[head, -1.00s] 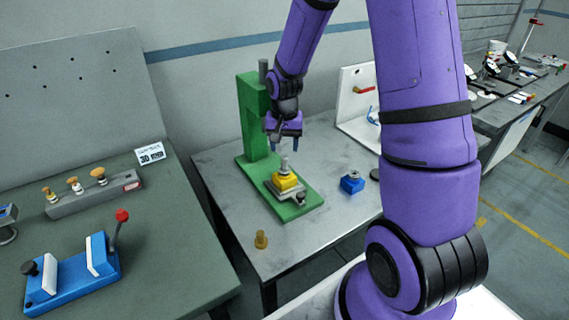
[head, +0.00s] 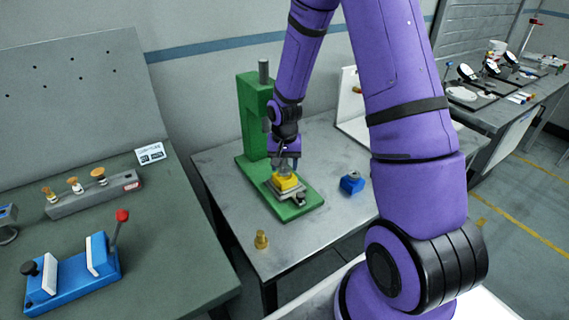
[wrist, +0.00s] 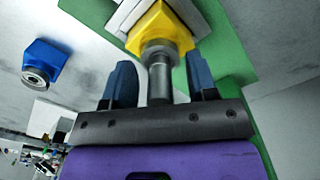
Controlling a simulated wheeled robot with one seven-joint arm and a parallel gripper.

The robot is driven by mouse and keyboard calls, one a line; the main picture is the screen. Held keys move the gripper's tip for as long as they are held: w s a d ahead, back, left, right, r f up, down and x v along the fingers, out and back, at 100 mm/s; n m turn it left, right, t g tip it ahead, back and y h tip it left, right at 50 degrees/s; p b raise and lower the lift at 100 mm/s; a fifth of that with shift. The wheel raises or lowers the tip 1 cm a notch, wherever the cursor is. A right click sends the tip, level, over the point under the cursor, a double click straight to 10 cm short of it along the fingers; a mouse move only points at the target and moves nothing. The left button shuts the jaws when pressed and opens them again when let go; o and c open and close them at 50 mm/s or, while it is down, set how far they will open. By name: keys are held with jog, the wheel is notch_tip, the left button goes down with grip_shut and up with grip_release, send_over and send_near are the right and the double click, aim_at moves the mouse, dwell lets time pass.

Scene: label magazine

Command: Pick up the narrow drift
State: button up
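A grey stepped metal pin (wrist: 159,82) stands upright on a yellow block (wrist: 158,28); it looks like the narrow drift, though no label confirms this. In the head view the yellow block (head: 287,183) sits on the bed of a green press (head: 252,120). My gripper (head: 284,160) is low over the block, pointing down. In the wrist view my gripper (wrist: 161,75) is open, with one blue finger on each side of the pin's thin shank. Gaps show between the shank and both fingers. In the head view the gripper mostly hides the pin.
A blue block (head: 352,182) with a metal top stands right of the press. A brass piece (head: 261,239) stands at the table's front. On the left bench are a rack (head: 95,193) with several brass-topped pieces and a blue clamp fixture (head: 72,276).

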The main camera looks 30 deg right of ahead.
grip_shut()
jog(key=shift+r, duration=0.1)
